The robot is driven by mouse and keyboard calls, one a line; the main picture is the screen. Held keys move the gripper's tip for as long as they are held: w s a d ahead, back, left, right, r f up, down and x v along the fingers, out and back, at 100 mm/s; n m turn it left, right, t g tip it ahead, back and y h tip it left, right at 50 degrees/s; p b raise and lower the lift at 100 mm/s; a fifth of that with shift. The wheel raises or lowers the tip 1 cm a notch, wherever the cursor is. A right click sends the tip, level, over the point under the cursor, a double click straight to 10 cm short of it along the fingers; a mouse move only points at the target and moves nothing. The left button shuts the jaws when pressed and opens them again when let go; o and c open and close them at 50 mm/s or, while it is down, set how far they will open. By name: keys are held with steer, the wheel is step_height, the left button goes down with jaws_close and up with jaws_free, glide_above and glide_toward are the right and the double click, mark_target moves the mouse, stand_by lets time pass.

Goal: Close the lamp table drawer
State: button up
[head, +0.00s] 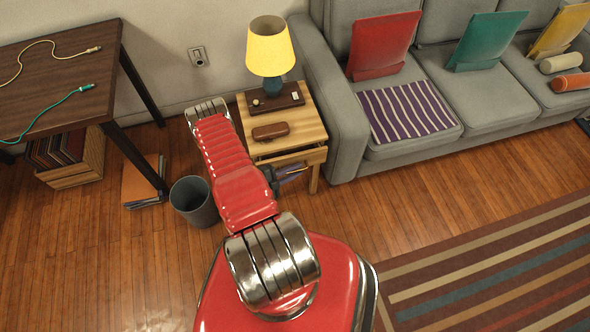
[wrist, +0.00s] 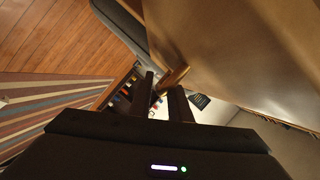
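The small wooden lamp table (head: 310,122) stands beside the sofa's left arm. Its drawer front (head: 315,157) shows under the tabletop and seems to stand out a little; my arm hides its left part. My gripper (head: 300,170) is in front of and below the drawer front. In the wrist view its two dark fingers (wrist: 164,98) are apart with a gap between them. A wooden bar (wrist: 173,76) shows just beyond the fingertips; I cannot tell whether they touch it. A large tan surface, close and blurred, fills the upper right there.
A yellow lamp (head: 270,50) on a dark base and a brown case (head: 270,131) rest on the tabletop. A grey bin (head: 194,201) stands left of my arm. The grey sofa (head: 345,140) bounds the right. Open wooden floor (head: 400,205) lies in front.

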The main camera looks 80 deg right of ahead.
jaws_close()
stand_by(0.4)
